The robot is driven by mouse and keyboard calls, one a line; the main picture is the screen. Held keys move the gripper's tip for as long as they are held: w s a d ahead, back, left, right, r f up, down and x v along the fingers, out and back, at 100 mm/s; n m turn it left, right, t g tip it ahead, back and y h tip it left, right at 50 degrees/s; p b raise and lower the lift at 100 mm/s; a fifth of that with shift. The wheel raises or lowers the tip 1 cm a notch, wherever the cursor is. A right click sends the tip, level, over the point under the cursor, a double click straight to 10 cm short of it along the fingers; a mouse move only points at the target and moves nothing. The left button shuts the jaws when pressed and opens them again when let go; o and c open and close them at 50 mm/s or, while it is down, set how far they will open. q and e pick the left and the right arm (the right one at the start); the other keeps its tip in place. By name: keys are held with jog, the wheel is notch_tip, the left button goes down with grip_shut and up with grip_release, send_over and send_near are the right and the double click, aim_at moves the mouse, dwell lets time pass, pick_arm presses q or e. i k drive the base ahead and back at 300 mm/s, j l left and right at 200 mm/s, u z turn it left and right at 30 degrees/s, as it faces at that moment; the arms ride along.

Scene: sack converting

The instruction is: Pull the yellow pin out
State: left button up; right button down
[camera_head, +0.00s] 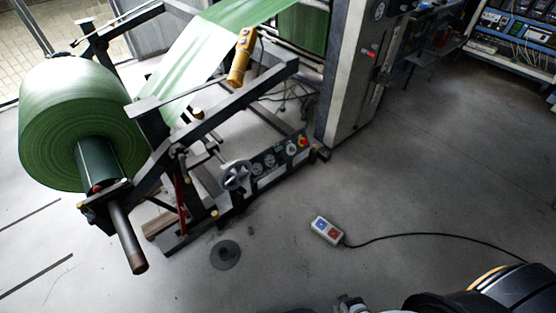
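Small yellow parts show on the dark unwind stand: one near its middle (197,113) and one low on its frame (214,213). I cannot tell from this distance which of them is the yellow pin. A big green roll (75,115) sits at the left on a dark shaft (124,235) that sticks out toward the front. Neither gripper can be made out.
A handwheel (236,176) and a control panel (278,158) with a red button sit low on the stand. A pendant box (326,230) lies on the floor, its black cable running right. A grey cabinet (352,75) stands behind. The floor in front is mostly clear.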

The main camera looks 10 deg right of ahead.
aim_at(81, 205)
jog(key=i+l+z, duration=0.1)
jog(key=i+l, duration=0.15)
jog(key=k, duration=0.65)
jog(key=u, duration=1.4)
